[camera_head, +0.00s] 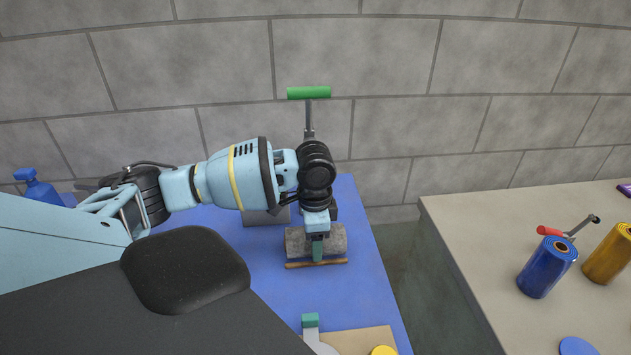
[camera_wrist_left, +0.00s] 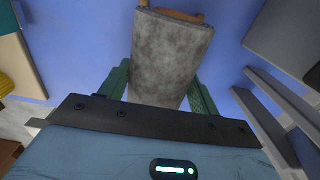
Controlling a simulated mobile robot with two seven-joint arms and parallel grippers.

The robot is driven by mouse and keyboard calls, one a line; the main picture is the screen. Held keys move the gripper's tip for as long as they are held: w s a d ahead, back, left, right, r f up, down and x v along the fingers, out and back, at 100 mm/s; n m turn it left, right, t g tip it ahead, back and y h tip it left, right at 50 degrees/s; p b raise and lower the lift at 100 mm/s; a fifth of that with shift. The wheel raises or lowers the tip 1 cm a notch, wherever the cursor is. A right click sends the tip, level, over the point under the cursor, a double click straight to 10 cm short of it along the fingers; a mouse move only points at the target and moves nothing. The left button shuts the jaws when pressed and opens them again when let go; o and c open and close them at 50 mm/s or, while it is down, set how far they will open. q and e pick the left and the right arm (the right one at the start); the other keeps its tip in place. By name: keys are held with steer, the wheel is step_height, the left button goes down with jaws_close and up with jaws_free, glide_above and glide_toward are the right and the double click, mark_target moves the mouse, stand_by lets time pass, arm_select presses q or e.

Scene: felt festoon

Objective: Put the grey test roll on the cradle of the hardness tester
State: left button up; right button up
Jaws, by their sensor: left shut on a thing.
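In the left wrist view the roll (camera_wrist_left: 170,55) sits between the two green fingers. A brown wooden piece (camera_head: 301,265) shows along the roll's near side; I cannot tell whether the roll touches it. A grey block (camera_head: 266,218) and a grey stem with a green handle (camera_head: 309,93) stand behind, seemingly the hardness tester. Its cradle is not clearly visible behind my arm. My right gripper is not in view.
A tan board (camera_head: 358,341), a yellow disc (camera_head: 383,351) and a green-topped grey item (camera_head: 310,321) are at the blue table's front. A gap separates it from the beige table (camera_head: 465,235) with blue (camera_head: 546,268) and yellow (camera_head: 608,256) rolls.

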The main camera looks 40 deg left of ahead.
arm_select(q)
steer(key=shift+f, duration=0.3)
steer(key=shift+f, duration=0.1)
steer(key=o, duration=1.1)
step_height(320, 180, up, 11)
steer(key=shift+f+p, duration=0.15)
steer(key=shift+p, duration=0.5)
steer(key=shift+r, duration=0.75)
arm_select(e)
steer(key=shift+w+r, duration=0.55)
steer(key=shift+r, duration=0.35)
